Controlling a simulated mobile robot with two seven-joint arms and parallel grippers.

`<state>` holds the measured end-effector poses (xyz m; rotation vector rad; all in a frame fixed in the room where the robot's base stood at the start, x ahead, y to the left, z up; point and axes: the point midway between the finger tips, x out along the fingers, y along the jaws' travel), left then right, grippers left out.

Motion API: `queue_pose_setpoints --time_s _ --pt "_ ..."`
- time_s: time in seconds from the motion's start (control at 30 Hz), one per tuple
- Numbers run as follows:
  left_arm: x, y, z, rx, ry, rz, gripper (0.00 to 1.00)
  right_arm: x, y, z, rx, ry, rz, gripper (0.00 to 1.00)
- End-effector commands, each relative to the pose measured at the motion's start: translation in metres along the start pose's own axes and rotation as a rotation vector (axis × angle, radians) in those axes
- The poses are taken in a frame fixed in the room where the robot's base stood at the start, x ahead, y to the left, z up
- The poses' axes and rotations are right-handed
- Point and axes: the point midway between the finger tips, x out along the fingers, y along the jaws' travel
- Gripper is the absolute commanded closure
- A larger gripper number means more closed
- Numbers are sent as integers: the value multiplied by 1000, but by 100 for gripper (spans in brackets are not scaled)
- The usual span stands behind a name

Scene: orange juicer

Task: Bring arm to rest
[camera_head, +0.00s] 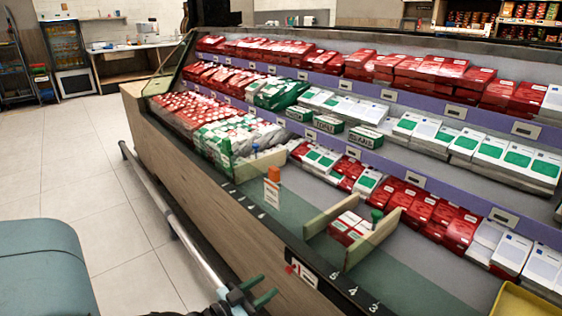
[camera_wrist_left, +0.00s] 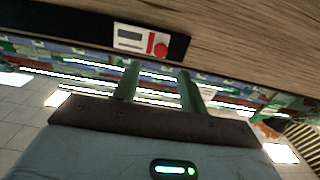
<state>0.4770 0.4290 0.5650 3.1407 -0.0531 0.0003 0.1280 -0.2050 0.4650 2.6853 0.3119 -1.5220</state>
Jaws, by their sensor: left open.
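My left gripper (camera_head: 262,288) is low at the bottom of the head view, beside the wooden front of the display case (camera_head: 235,225). Its two green fingers are apart with nothing between them. The left wrist view shows the same open gripper (camera_wrist_left: 159,68), with the wooden panel (camera_wrist_left: 230,35) and a small control plate with a red dot (camera_wrist_left: 142,40) close beyond the fingertips. I cannot tell whether the fingers touch the case. My right gripper is in neither view.
The case holds rows of red, green and white packs (camera_head: 430,72). An orange-capped bottle (camera_head: 272,188) and wooden dividers (camera_head: 372,240) stand near its front edge. A metal rail (camera_head: 165,205) runs along its base. Tiled floor (camera_head: 65,150) at left is clear.

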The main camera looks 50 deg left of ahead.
Motion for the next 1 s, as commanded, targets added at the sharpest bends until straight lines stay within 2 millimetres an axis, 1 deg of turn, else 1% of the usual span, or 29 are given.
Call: queue_pose_setpoints --time_s 0.23,0.3,0.37,0.47,0.57,0.6,0.67,0.7,0.77,0.8,0.87,0.9,1.0 --pt "0 0 0 0 -1 0 58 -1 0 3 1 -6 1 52" --pt "-2 3 3 -2 -9 3 58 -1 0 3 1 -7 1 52" --pt "-8 10 9 -5 -31 12 58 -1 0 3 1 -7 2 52" --pt "-30 35 30 -13 -108 41 58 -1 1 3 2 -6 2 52" --pt "-67 72 58 -21 -228 85 58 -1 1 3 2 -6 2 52" --pt "-84 89 69 -24 -284 103 58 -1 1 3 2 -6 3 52" --pt "-113 113 84 -26 -367 127 58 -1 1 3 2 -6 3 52" --pt "-133 128 92 -27 -423 142 58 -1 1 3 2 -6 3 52" --pt "-163 150 101 -26 -509 162 58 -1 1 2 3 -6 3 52" --pt "-183 164 105 -25 -563 171 58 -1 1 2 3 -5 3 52" --pt "-211 181 110 -21 -642 182 58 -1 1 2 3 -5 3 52" --pt "-229 190 111 -18 -691 187 58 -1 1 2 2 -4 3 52" --pt "-268 210 112 -9 -800 193 58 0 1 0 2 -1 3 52"
